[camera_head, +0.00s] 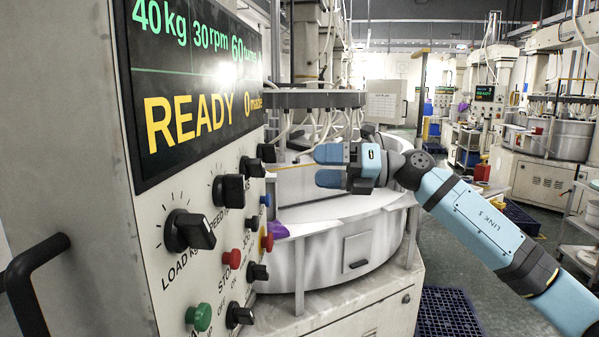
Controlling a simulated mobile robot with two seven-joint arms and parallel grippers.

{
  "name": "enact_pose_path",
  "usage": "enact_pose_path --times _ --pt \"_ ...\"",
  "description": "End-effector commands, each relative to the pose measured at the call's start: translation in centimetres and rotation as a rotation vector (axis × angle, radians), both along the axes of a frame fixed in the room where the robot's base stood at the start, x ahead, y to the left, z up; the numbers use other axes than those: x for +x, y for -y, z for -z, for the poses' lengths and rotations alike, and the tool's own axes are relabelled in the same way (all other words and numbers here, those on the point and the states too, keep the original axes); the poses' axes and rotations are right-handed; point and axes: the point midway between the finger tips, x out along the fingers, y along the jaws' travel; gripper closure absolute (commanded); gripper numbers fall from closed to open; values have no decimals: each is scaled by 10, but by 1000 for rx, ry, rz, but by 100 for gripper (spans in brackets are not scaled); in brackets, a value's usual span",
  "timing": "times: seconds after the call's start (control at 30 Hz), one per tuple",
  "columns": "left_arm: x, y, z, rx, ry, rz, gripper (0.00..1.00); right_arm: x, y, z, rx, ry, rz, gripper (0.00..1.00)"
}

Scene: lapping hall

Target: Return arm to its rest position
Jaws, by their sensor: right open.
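My right arm comes in from the lower right, and its gripper (328,166) is open, with its two blue fingers pointing left. Nothing shows between the fingers. The gripper is in front of the round lapping machine (330,255), to the right of the control panel (190,255); I cannot tell its exact distance from either. The panel's display (190,75) reads 40 kg, 30 rpm and READY. My left gripper is not in view.
The panel carries a black load knob (190,231), a green button (199,317) and a red button (232,258). A black handle (35,280) sticks out at the left. A blue floor grate (447,312) lies below my arm. Another machine (545,170) stands at the back right.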

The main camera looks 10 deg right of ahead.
Motion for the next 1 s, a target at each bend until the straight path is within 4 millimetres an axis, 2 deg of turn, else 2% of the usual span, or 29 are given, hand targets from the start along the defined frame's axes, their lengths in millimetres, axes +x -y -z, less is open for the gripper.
enact_pose_path --times 0.2,0.47,0.57,0.67,0.77,1.0 --pt "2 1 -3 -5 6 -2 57 -3 11 0 0 1 0 19" --pt "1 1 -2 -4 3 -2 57 -3 10 0 2 -2 0 19" --pt "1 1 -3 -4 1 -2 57 -4 7 8 33 -30 -6 19" --pt "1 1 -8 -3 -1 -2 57 -7 -1 29 120 -105 -14 19" --pt "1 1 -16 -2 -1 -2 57 -13 -8 58 259 -226 -12 19" --pt "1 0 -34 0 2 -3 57 -33 -8 140 620 -579 73 19"
